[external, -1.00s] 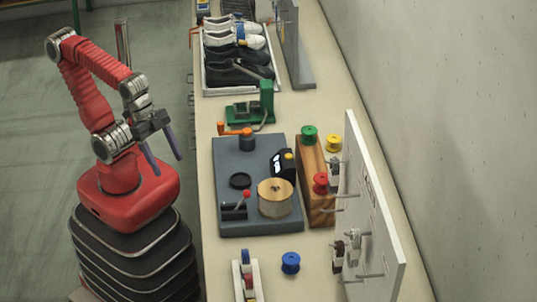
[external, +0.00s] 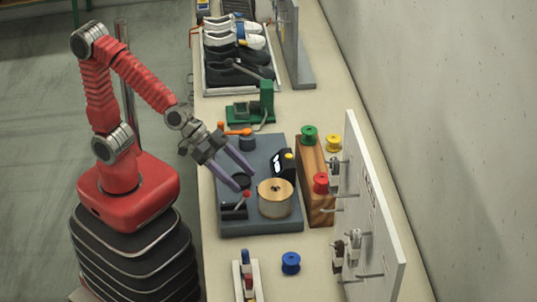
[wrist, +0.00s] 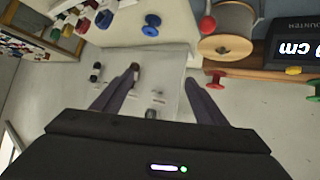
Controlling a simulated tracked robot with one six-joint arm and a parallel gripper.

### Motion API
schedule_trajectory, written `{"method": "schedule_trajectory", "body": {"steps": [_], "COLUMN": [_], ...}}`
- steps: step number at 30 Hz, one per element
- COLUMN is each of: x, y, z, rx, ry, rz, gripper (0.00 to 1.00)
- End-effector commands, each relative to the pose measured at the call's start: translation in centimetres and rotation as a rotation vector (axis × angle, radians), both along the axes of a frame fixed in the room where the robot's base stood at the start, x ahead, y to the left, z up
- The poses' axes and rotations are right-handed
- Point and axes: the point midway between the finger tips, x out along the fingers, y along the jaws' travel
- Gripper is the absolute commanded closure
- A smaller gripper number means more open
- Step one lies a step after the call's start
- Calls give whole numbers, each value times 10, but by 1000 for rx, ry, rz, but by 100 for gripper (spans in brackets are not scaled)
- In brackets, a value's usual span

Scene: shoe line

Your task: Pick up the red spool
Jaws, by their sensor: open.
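The red spool (external: 320,182) stands at the near end of a long wooden block (external: 318,205), right of the grey base, in the external view. In the wrist view the red spool (wrist: 214,80) shows beyond and right of my right fingertip, by the block's edge (wrist: 260,73). My gripper (external: 245,180) is open and empty, above the left part of the grey base, well left of the red spool. In the wrist view my gripper (wrist: 161,76) has its two dark fingers spread, with nothing held between them.
A large wound reel (external: 276,198) and a black counter (external: 284,163) lie between my gripper and the block. A white pegboard (external: 375,210) with hooks stands close right of the spool. Green (external: 309,135), yellow (external: 333,143) and blue (external: 291,263) spools are nearby.

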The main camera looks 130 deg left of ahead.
Motion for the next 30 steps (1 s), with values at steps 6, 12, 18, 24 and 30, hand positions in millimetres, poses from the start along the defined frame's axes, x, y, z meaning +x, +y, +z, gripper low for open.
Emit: {"method": "schedule_trajectory", "body": {"steps": [6, 12, 18, 24, 30], "x": [36, 52, 54, 54, 55], "y": [59, 116, 145, 147, 148], "z": [-16, -32, -40, -40, -41], "rx": [55, 132, 181, 185, 184], "ry": [-79, -131, -147, -151, -150], "rz": [153, 303, 382, 386, 386], "gripper": [34, 34, 34, 34, 34]}}
